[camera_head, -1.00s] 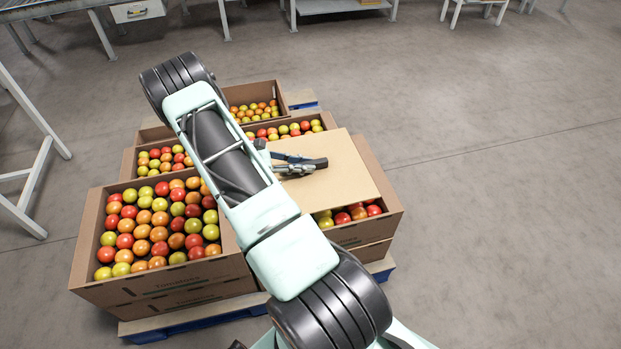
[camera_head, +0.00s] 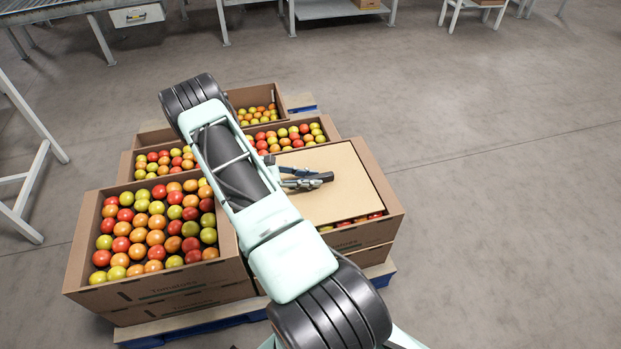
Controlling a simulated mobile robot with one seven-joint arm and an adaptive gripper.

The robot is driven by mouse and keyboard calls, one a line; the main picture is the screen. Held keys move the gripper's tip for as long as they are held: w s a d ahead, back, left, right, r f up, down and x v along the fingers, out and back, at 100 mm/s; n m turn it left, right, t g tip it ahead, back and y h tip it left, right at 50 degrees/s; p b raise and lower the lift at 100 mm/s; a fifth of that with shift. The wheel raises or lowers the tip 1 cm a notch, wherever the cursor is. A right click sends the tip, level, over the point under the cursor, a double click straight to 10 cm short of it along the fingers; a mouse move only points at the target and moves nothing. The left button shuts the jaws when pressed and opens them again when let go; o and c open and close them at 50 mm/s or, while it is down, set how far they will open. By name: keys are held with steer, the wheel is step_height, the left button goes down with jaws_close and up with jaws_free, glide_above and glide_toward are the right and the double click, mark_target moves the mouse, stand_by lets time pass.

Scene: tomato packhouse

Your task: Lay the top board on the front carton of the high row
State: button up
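The top board (camera_head: 345,185) is a flat tan sheet over the front right carton (camera_head: 392,206). It covers nearly all of the opening, inside the side walls. A thin strip of tomatoes (camera_head: 352,220) shows between its front edge and the carton's front wall. I cannot tell whether the board rests on the carton or hangs just above it. My gripper (camera_head: 328,179) is over the left middle of the board, its dark fingers pointing right. Whether the fingers grip the board or are apart from it is unclear. My arm hides the board's left edge.
An uncovered carton of tomatoes (camera_head: 82,262) stands at front left, beside the board's carton. More open cartons stand behind, including a back one (camera_head: 285,100). All are on a blue-edged pallet (camera_head: 190,326). The floor to the right (camera_head: 500,200) is clear.

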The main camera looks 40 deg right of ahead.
steer(key=shift+o, duration=1.3)
steer(key=shift+r, duration=0.15)
steer(key=shift+w+a+r, duration=0.15)
steer(key=shift+w+a, duration=0.1)
steer(key=p+v, duration=0.1)
steer(key=v, duration=1)
steer(key=shift+a+p, duration=0.15)
steer(key=shift+p, duration=0.25)
